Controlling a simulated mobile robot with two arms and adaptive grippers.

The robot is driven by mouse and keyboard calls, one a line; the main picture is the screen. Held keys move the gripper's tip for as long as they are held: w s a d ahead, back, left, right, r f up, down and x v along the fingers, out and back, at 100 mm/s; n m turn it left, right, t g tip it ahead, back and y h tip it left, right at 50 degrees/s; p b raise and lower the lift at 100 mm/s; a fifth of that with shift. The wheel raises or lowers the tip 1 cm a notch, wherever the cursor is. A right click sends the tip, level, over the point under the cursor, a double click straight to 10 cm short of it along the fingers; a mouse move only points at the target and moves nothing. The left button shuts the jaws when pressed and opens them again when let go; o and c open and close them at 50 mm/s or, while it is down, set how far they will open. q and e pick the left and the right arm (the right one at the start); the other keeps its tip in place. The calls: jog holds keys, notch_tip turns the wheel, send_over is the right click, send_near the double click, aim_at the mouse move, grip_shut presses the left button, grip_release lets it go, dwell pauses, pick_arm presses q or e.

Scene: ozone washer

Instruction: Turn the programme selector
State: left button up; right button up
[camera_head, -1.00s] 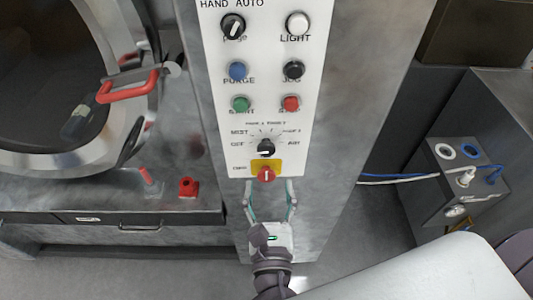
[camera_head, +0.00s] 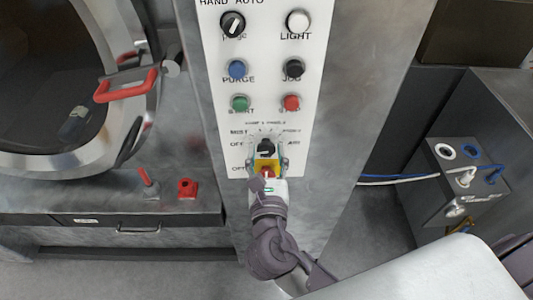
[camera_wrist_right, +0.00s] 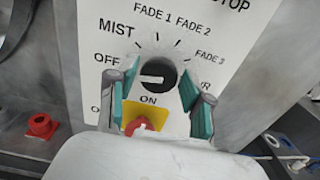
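The programme selector is a round black knob (camera_head: 265,148) low on the white control panel. In the right wrist view the knob (camera_wrist_right: 156,75) has a white pointer line turned to the left, toward OFF, with MIST and several FADE marks around it. My right gripper (camera_head: 267,153) is open, its fingers on either side of the knob. In the right wrist view the teal-padded fingers (camera_wrist_right: 158,95) stand apart from it, with gaps on both sides. My left gripper is not in view.
A red switch on a yellow plate (camera_wrist_right: 140,117) sits just below the knob, between my fingers. Green (camera_head: 241,103) and red (camera_head: 291,102) buttons are above. A washer door with a red handle (camera_head: 127,87) is at the left. A grey valve box (camera_head: 462,183) is at the right.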

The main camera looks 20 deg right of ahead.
jog(key=c, duration=0.6)
jog(key=shift+c, duration=0.2)
jog(key=shift+m, duration=0.4)
jog(key=m, duration=0.3)
jog(key=shift+d+m, duration=0.1)
jog(key=shift+m, duration=0.3)
jog(key=m+b, duration=0.2)
jog(key=m, duration=0.3)
jog(key=shift+d+f+m, duration=0.1)
jog(key=shift+f+m, duration=0.05)
jog(key=shift+m, duration=0.15)
jog(key=m+b, duration=0.2)
jog(key=m, duration=0.3)
jog(key=shift+b, duration=0.3)
jog(key=shift+m, duration=0.4)
